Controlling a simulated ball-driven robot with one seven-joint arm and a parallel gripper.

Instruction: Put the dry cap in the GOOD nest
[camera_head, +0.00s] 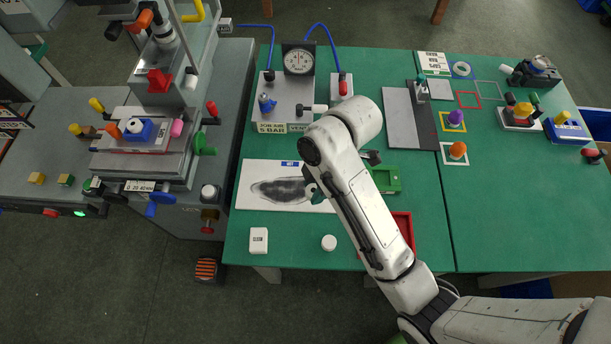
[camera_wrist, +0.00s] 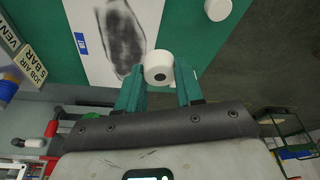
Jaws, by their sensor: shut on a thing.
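My gripper (camera_wrist: 158,82) is shut on a white round cap (camera_wrist: 157,63) with a dark spot on its face, held between the two green fingers. In the head view my arm hides the held cap and most of my gripper. A green tray (camera_head: 391,181) lies just right of my forearm, and a red tray (camera_head: 407,229) lies in front of it, partly covered by my arm. I cannot read which one is marked GOOD. Another white cap (camera_head: 328,242) stands on the table near its front edge; it also shows in the wrist view (camera_wrist: 217,9).
A white sheet with a dark smudge (camera_head: 280,187) lies left of my arm. A small white labelled box (camera_head: 258,240) stands near the front edge. A gauge unit (camera_head: 288,98) stands behind the sheet, and the pad printer (camera_head: 148,130) is at the left.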

